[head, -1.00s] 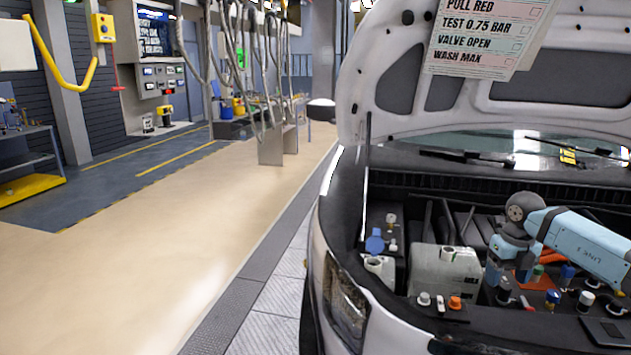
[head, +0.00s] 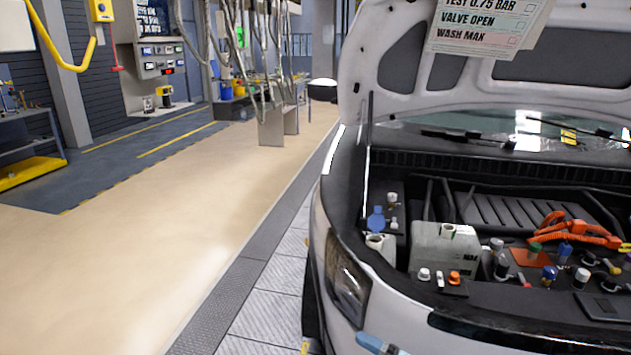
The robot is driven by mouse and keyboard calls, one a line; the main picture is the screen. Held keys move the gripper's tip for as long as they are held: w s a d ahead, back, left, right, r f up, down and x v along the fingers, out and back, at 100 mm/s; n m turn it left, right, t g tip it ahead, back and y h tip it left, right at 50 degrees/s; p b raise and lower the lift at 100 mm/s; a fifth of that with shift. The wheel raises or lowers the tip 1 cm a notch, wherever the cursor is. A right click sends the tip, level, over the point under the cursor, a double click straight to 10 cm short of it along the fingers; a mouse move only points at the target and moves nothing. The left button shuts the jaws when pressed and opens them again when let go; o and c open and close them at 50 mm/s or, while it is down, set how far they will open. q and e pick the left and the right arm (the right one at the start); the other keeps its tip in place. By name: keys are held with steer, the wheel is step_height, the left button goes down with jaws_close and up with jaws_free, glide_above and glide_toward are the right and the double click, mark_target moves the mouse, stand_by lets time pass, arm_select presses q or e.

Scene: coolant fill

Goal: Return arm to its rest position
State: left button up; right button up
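Only a small light blue piece of my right arm (head: 372,342) shows at the bottom edge, in front of the car's bumper. I cannot make out a gripper on it; the rest is below the picture. My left gripper is not in view. The white car (head: 345,225) stands with its hood (head: 362,92) up. In the engine bay, a pale grey tank (head: 443,250) stands with an open neck, and a blue cap (head: 376,220) is up to its left. No arm is over the engine bay.
Orange hoses (head: 575,232) and several coloured caps fill the right of the bay. A checklist sheet (head: 485,28) hangs from the hood. A grey workbench (head: 30,140) stands at the far left. The beige floor (head: 170,225) left of the car is clear.

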steer(key=s+d+f+m+h, duration=0.5)
steer(key=s+f+m+h, duration=0.2)
steer(key=s+f+m, duration=0.3)
steer(key=s+d+f+m+h, duration=0.6)
steer(key=s+f+m+h, duration=0.15)
steer(key=s+m, duration=0.5)
arm_select(q)
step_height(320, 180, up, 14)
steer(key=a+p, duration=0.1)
steer(key=p, duration=1.5)
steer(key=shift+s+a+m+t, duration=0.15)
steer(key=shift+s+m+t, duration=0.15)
arm_select(e)
step_height(320, 180, up, 14)
steer(key=w, duration=0.1)
steer(key=shift+d+n+t, duration=0.25)
steer(key=shift+n+t, duration=0.1)
steer(key=shift+t, duration=0.05)
steer(key=shift+r, duration=0.1)
